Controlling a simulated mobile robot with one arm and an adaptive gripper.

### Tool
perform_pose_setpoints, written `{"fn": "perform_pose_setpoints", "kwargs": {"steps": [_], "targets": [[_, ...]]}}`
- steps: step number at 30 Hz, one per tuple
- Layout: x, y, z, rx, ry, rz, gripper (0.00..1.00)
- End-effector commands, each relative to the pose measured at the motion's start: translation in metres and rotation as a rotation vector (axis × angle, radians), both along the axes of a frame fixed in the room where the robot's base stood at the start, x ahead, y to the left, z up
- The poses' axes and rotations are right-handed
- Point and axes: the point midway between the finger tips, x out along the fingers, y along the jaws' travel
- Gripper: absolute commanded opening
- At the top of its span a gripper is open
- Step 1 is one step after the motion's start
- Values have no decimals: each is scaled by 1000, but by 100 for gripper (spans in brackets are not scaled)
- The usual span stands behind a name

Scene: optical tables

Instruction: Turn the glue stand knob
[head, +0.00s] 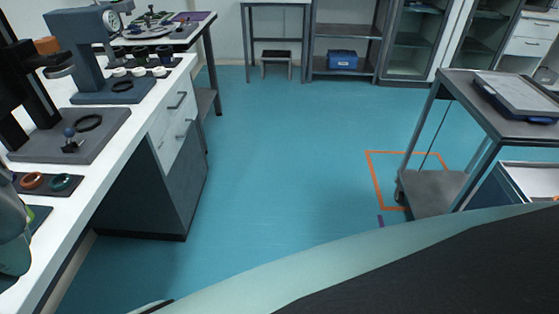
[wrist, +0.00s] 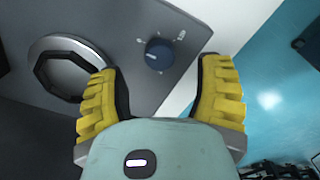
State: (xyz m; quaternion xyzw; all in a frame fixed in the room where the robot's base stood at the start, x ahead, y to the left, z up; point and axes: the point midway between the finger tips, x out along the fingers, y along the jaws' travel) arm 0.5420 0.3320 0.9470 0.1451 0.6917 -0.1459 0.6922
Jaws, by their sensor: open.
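In the wrist view a round dark blue knob (wrist: 159,54) with a pale pointer line sits on a grey panel (wrist: 120,20), with small white marks around it. I take it for the glue stand knob. My gripper (wrist: 160,67) is open, with its two yellow ribbed fingers apart on the left and right. The knob shows between and just beyond the fingertips, and no contact is visible. A dark ring (wrist: 52,85) on a silver disc lies left of the knob, partly behind the left finger.
A white bench (head: 135,130) along the left carries a grey gauge stand (head: 85,60), a grey plate (head: 35,137) with a blue-ball lever, and small coloured rings. A grey cart (head: 500,115) stands at the right. The blue floor (head: 290,150) between them is clear.

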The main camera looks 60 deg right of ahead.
Motion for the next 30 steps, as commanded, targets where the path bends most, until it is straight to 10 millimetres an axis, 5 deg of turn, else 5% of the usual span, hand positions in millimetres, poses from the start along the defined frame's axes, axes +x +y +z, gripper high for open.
{"fn": "perform_pose_setpoints", "kwargs": {"steps": [12,30], "targets": [[2,-1,70,4,-2,-5,66],[1,-1,79,1,1,-4,66]]}}
